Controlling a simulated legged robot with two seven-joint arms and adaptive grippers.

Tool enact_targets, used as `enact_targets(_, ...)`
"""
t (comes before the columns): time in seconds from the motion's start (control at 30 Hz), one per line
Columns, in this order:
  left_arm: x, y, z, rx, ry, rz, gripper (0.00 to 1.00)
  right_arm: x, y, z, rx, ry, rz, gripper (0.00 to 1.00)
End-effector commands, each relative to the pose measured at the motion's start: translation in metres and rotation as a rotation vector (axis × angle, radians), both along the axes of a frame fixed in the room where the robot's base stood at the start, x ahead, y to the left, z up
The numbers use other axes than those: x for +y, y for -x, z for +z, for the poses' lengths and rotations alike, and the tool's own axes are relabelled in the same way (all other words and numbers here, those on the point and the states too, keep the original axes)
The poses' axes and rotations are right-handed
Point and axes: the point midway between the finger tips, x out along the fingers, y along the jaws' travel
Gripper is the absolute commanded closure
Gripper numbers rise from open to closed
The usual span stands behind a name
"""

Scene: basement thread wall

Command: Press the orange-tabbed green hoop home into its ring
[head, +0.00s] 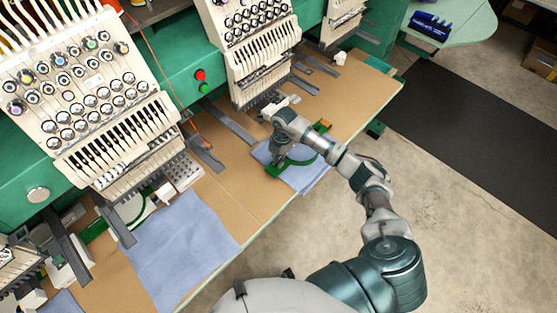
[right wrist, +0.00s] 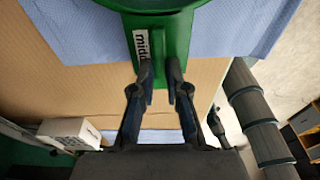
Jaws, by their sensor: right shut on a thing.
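The green hoop (head: 312,159) lies over a blue cloth (head: 309,178) on the tan table, partly hidden by my right arm. A small orange patch (head: 331,123) shows just beyond the arm; whether it is the hoop's tab I cannot tell. My right gripper (head: 277,165) points down at the hoop's near left side. In the right wrist view my fingers (right wrist: 160,85) are shut on the hoop's green handle (right wrist: 172,40), which has a pale lettered label. The ring's seating under the cloth is hidden. My left gripper is not in view.
Embroidery machine heads (head: 85,90) stand along the table's back, with grey arms (head: 230,122) reaching over it. Another blue cloth (head: 185,250) lies at the left. The tan table (head: 235,195) is bare between the cloths. A dark mat (head: 470,130) covers the floor at right.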

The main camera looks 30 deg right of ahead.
Motion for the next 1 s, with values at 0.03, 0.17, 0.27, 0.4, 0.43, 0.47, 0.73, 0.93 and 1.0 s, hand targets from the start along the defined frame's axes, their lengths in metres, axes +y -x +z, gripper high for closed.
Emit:
enact_targets(0.03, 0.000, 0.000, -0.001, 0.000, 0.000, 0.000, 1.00, 0.000, 0.001, -0.003, 0.002, 0.000, 0.000, 1.00)
enact_targets(0.17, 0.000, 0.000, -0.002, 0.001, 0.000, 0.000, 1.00, 0.000, 0.001, -0.006, 0.004, 0.000, 0.001, 1.00)
enact_targets(0.27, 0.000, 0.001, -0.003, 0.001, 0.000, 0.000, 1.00, 0.000, 0.001, -0.008, 0.003, 0.000, 0.000, 1.00)
enact_targets(0.4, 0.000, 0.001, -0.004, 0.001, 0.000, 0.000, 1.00, 0.000, 0.001, -0.010, 0.002, 0.000, 0.000, 1.00)
enact_targets(0.43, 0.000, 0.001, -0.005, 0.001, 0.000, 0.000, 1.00, 0.000, 0.001, -0.010, 0.002, 0.000, 0.000, 1.00)
enact_targets(0.47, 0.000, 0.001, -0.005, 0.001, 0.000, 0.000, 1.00, 0.000, 0.001, -0.011, 0.002, 0.001, 0.000, 1.00)
enact_targets(0.73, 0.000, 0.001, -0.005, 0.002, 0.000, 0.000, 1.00, 0.000, 0.001, -0.012, 0.001, 0.000, 0.000, 1.00)
enact_targets(0.93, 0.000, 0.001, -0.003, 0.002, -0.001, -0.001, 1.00, 0.001, 0.000, -0.011, 0.001, 0.000, 0.001, 1.00)
enact_targets(1.0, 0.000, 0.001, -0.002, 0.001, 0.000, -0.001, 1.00, 0.001, 0.000, -0.011, 0.000, 0.000, 0.001, 1.00)
